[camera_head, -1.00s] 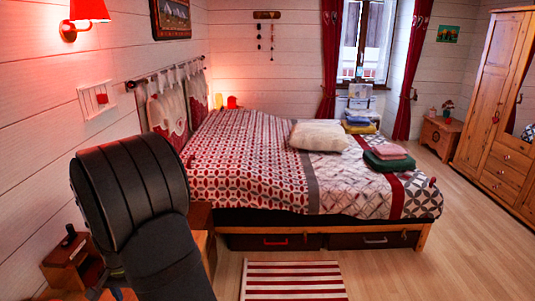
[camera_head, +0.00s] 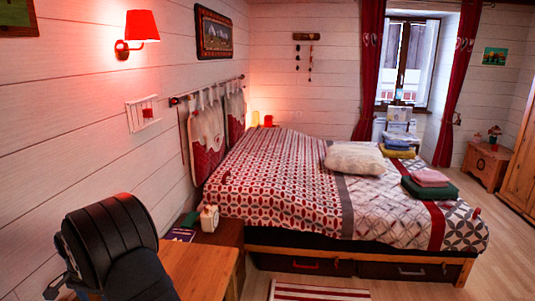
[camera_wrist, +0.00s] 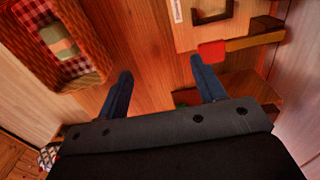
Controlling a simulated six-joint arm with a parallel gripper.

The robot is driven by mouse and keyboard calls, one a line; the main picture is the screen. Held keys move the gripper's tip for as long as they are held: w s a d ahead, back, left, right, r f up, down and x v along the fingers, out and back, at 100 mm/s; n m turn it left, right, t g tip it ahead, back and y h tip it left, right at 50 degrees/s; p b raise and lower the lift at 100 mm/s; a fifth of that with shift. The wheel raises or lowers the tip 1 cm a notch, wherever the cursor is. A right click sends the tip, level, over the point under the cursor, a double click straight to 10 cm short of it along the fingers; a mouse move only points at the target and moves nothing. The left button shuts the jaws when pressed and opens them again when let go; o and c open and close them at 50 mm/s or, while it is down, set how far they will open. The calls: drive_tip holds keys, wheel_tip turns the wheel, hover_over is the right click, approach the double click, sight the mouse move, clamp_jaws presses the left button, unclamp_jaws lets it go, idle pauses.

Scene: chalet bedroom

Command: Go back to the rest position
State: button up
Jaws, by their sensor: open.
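My gripper (camera_wrist: 162,82) shows in the wrist view with its two dark blue fingers spread apart. It is open, with nothing between the fingers. A wooden surface lies behind the fingers. In the head view my black arm fills the lower left corner, and the gripper itself cannot be made out there. The task names no object.
A wooden table (camera_head: 200,268) stands beside my arm. Behind it are a white clock (camera_head: 209,218) and the bed (camera_head: 275,180). The wrist view shows a wicker basket (camera_wrist: 93,78) with checked cloth and a red object (camera_wrist: 211,52). Floor is clear at lower right.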

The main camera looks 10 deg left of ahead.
drive_tip(key=s+a, duration=0.5)
drive_tip(key=a, duration=0.4)
drive_tip(key=shift+a+f, duration=0.3)
drive_tip(key=shift+f, duration=0.15)
drive_tip(key=w+d, duration=0.3)
drive_tip(key=d, duration=0.6)
drive_tip(key=w+d+r, duration=0.1)
drive_tip(key=w+d, duration=0.3)
drive_tip(key=d, duration=0.6)
drive_tip(key=shift+w+d+r, duration=0.15)
drive_tip(key=shift+d, duration=0.1)
